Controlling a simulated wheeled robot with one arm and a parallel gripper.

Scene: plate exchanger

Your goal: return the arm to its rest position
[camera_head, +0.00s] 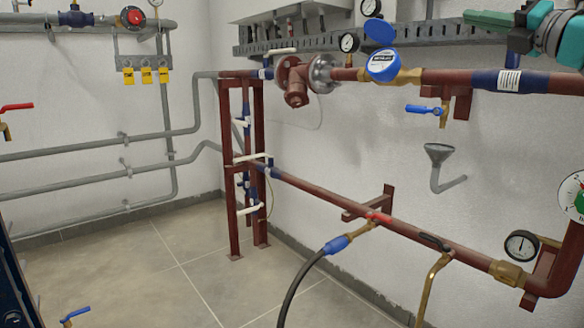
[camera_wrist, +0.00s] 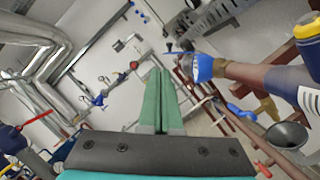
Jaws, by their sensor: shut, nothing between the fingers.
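My gripper (camera_head: 470,17) is at the top right of the head view, with its green fingers pointing left, in front of the wall and above the upper red-brown pipe. In the wrist view my gripper (camera_wrist: 160,74) has its two long green fingers side by side, shut, with nothing between them. My teal wrist shows at the right edge of the head view; the rest of the arm is out of frame.
A blue water meter (camera_head: 383,65) with an open lid sits on the upper pipe (camera_head: 450,78). Below are a blue-handled valve (camera_head: 425,109), a grey funnel (camera_head: 439,152) and a lower pipe (camera_head: 320,195) with a black hose (camera_head: 297,285). The tiled floor (camera_head: 160,275) is clear.

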